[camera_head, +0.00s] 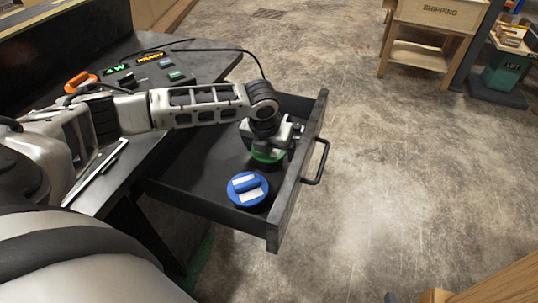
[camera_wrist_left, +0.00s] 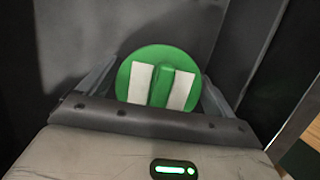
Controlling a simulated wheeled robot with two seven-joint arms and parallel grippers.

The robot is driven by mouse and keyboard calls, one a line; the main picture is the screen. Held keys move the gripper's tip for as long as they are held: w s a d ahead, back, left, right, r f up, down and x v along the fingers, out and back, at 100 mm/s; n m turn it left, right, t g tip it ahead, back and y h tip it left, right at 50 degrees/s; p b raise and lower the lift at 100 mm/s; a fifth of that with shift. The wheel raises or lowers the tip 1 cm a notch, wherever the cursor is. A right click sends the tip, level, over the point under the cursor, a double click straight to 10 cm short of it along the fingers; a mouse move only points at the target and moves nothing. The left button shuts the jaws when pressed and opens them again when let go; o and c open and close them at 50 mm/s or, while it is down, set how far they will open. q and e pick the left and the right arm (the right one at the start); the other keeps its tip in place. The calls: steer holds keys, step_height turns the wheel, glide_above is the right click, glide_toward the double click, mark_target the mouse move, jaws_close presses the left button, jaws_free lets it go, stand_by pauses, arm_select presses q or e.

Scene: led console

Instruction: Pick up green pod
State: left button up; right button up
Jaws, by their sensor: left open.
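The green pod (camera_wrist_left: 160,60) is a round green disc with a raised green bar between two white patches. In the head view the green pod (camera_head: 267,157) sits inside the open drawer, partly hidden under my left gripper. My left gripper (camera_head: 270,148) is open and points down over the pod. In the left wrist view my left gripper (camera_wrist_left: 160,85) has one finger on each side of the pod, apart from its raised bar. I cannot tell whether the fingers touch the rim. My right gripper is not seen.
A blue pod (camera_head: 248,189) with white patches sits in the drawer nearer the camera. The drawer's front wall (camera_head: 300,180) with its handle (camera_head: 318,163) stands close right of my gripper. The console (camera_head: 155,68) has lit displays. Open floor lies right.

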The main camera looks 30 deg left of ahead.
arm_select(q)
steer(key=c, duration=0.7)
steer(key=shift+r, duration=0.1)
steer(key=shift+c, duration=0.3)
steer(key=shift+r, duration=0.1)
